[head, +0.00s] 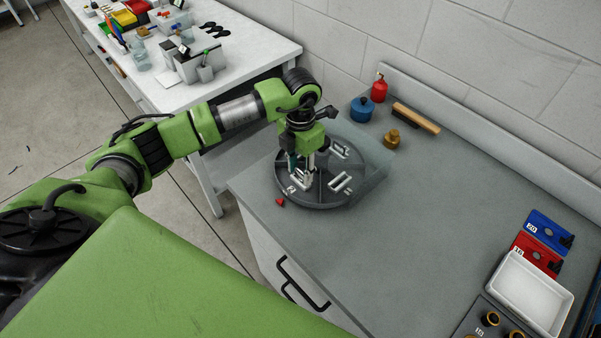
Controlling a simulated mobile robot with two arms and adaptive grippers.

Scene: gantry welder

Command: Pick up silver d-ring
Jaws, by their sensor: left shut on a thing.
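My left gripper (302,172) points down over a dark round divided tray (322,206) on the grey workbench. It is shut on a small silver piece at its fingertips, which looks like the silver d-ring (301,182). The fingers partly hide it, and I cannot tell whether it still touches the tray. Other silver parts lie in the tray: one at the back right (340,150) and a frame-shaped one at the right (341,183). My right gripper is not in view.
A small red piece (280,202) lies by the tray's front left. Behind stand a blue pot (361,110), a red canister (379,90), a brass weight (393,139) and a brush (416,119). A white bin (530,292) is at the right. The bench's middle is clear.

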